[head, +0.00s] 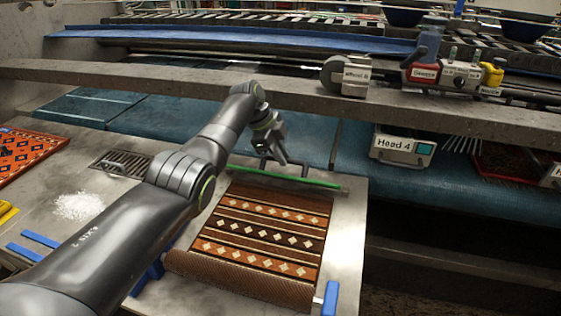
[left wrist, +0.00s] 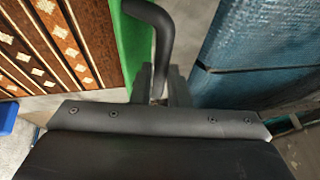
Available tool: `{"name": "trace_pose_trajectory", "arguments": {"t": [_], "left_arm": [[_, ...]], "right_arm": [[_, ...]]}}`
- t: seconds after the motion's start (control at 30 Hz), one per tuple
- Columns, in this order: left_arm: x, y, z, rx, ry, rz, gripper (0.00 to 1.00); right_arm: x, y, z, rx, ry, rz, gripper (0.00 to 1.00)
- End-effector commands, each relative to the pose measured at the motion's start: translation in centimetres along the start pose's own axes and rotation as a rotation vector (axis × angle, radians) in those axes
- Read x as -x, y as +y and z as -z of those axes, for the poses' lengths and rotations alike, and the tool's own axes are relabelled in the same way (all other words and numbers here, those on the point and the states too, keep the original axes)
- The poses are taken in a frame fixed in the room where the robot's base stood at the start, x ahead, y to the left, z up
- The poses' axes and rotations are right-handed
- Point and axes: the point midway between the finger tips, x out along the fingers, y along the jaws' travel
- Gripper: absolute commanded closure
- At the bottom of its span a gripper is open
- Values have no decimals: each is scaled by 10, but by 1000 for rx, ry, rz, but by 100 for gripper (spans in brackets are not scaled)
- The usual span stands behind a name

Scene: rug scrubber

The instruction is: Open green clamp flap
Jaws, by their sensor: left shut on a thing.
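The green clamp flap (head: 315,182) is a long thin bar along the far edge of the patterned rug (head: 262,232). A dark bent handle (head: 304,169) rises from it. My left gripper (head: 272,160) reaches over the flap from the left and is shut on the handle. In the left wrist view the green flap (left wrist: 133,45) lies beside the rug, and the dark handle (left wrist: 157,25) curves down between the fingers (left wrist: 158,92). The fingers hide the handle's lower end. My right gripper is in neither view.
The rug's near edge is rolled, with blue clips (head: 330,298) beside it. White powder (head: 79,206) and a drain grate (head: 122,163) are on the metal table at left. A stone-like beam (head: 300,92) crosses behind, above blue panels (head: 460,195). A Head 4 box (head: 403,149) stands right.

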Motion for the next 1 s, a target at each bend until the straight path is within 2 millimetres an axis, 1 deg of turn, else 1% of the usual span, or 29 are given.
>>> {"name": "trace_pose_trajectory", "arguments": {"t": [0.07,0.43,0.47,0.6,0.63,0.9,1.0], "left_arm": [[-1,-1,-1,-1,0,2,100],[0,-1,0,-1,1,3,100],[0,-1,0,-1,1,3,85],[0,-1,0,-1,1,2,66],[0,-1,0,-1,1,2,64],[0,-1,0,0,1,1,64],[4,-1,0,0,1,2,64]], "right_arm": [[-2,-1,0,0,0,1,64],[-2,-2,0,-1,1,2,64],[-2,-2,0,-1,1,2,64],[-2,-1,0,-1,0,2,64],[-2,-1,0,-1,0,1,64],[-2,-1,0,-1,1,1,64],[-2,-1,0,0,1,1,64]]}}
